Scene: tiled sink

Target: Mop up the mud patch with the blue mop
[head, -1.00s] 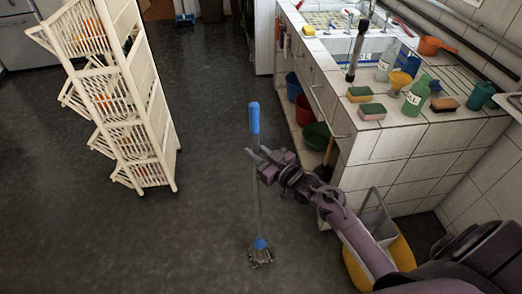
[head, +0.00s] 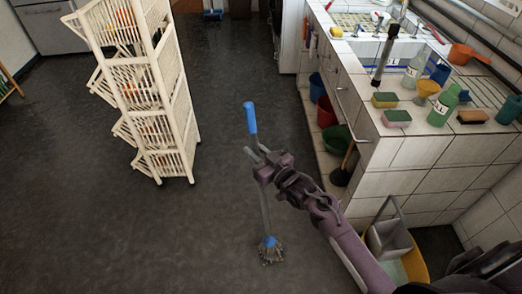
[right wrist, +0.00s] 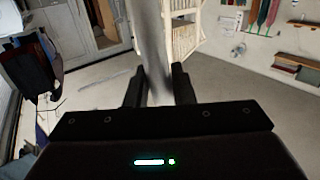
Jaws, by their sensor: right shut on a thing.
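The blue mop (head: 266,208) has a grey pole, a blue grip at its top and a grey stringy head (head: 271,252) at the bottom. My right gripper (head: 256,158) is shut on the pole just below the blue grip. The mop leans slightly, with its head low at or near the dark floor; I cannot tell whether it touches. In the right wrist view the pole (right wrist: 152,45) stands between the two fingers. I cannot make out a mud patch on the floor. My left gripper is out of view.
A cream basket rack (head: 150,95) stands on the left. The tiled sink counter (head: 415,150) is on the right, with bottles and sponges on top. A yellow bucket (head: 415,268) with a grey wringer stands at lower right. The floor between rack and counter is clear.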

